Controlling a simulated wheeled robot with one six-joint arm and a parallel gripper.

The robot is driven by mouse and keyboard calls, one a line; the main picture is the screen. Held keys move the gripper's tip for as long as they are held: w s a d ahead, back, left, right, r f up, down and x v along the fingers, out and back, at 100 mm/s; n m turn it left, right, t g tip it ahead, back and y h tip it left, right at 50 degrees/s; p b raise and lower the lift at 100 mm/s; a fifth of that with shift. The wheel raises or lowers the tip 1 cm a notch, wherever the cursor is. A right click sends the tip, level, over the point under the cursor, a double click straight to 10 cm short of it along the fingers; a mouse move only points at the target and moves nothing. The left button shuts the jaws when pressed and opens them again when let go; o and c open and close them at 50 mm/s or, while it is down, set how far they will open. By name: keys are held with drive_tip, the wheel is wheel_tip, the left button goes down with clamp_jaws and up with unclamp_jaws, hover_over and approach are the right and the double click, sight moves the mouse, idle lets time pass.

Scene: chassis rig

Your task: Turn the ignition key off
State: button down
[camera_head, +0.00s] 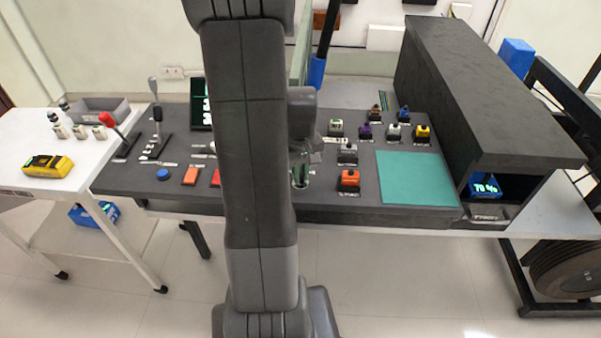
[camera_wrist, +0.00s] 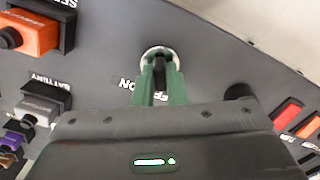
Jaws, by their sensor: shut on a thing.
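The ignition switch (camera_wrist: 156,50), a round silver lock, is set in the dark panel at the top centre of the wrist view. A dark key (camera_wrist: 160,70) stands in it. My gripper (camera_wrist: 159,76) has green fingers on both sides of the key and is shut on it, right at the lock. The key's exact angle is hard to tell. An upside-down "ON" label (camera_wrist: 130,84) shows left of the fingers. In the head view my gripper (camera_head: 300,178) is partly behind my arm, and the key cannot be made out there.
An orange connector (camera_head: 348,178) and a grey battery connector (camera_head: 347,153) sit right of my gripper. A green mat (camera_head: 415,178) lies farther right, beside a dark shelf box (camera_head: 480,95). Levers (camera_head: 158,130) and buttons (camera_head: 190,175) are on the left. My arm hides the panel's middle.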

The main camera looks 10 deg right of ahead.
sight(301, 174)
drive_tip(key=shift+n, duration=0.3)
drive_tip(key=c, duration=1.5)
unclamp_jaws()
drive_tip(key=shift+o, duration=0.2)
wheel_tip(301, 174, up, 14)
drive_tip(key=shift+p, duration=0.35)
drive_tip(key=shift+f, duration=0.1)
wheel_tip(301, 174, down, 14)
drive_tip(key=shift+r+b, duration=0.1)
drive_tip(key=shift+b, duration=0.3)
